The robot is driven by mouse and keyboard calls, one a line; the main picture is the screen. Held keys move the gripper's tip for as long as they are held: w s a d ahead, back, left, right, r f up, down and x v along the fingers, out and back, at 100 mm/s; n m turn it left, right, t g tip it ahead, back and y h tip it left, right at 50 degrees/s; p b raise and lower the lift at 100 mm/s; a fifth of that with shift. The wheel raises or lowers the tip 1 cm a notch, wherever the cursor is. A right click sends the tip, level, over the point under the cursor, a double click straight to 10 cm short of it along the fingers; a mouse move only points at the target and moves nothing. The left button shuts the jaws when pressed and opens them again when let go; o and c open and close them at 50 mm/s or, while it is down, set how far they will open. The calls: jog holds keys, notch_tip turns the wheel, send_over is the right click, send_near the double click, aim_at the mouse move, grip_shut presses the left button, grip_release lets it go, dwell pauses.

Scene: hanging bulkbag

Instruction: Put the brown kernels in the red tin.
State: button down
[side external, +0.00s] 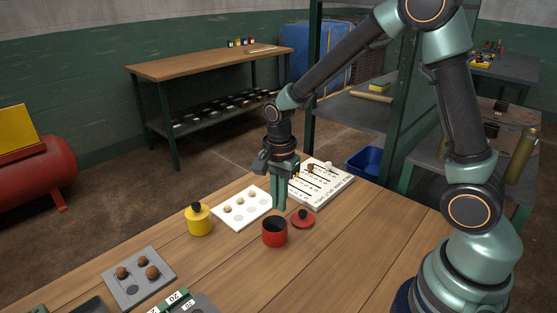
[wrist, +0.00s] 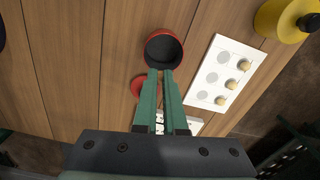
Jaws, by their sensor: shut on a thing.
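The red tin (side external: 274,232) stands open on the wooden table, and its dark inside shows in the wrist view (wrist: 164,50). Its red lid (side external: 303,218) lies beside it. Brown kernels (side external: 152,272) sit on a grey tray (side external: 155,255), which has one bare round spot. My gripper (side external: 279,208) points down just behind the tin. In the wrist view its fingertips (wrist: 160,71) are close together by the tin's rim.
A yellow tin (side external: 199,219) with its lid on stands left of the red tin. A white tray (side external: 259,193) with cream kernels and bare spots lies behind. A printed white board (side external: 337,184) holds a brown and a pale piece. The table's right front is clear.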

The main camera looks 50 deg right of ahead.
jog(key=shift+f, duration=1.6)
jog(key=c, duration=0.9)
grip_release()
notch_tip(320, 180, up, 12)
jog(key=shift+r, duration=0.1)
